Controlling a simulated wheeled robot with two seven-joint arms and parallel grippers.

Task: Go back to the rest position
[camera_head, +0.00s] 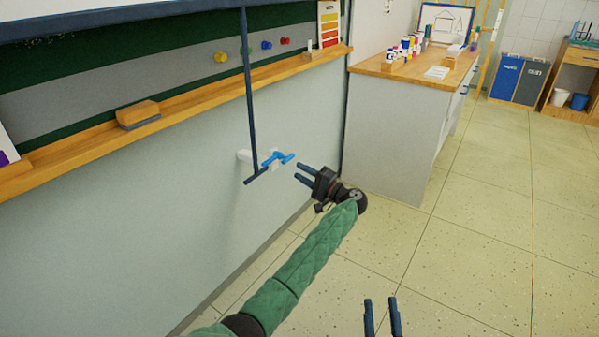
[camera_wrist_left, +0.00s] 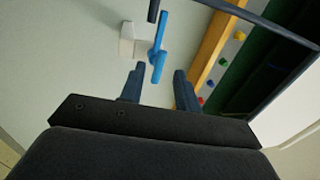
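My left gripper (camera_head: 304,173) is held out in front of the pale wall below the board, at the end of the green sleeved arm. Its two blue fingers (camera_wrist_left: 160,88) are apart with nothing between them. Just beyond the fingertips is a blue handle (camera_head: 278,158) on a white wall block (camera_head: 245,156); the handle also shows in the left wrist view (camera_wrist_left: 160,45). There is a gap between fingers and handle. My right gripper (camera_head: 382,317) shows only as two dark fingertips at the bottom edge, apart, with nothing visible between them.
A dark upright rod (camera_head: 249,90) with a crossbar hangs before the wall. A wooden ledge (camera_head: 190,103) holds an eraser (camera_head: 138,114). A cabinet (camera_head: 395,125) with paint bottles stands beyond. Bins (camera_head: 518,80) stand at the back right. The tiled floor (camera_head: 490,235) at right is clear.

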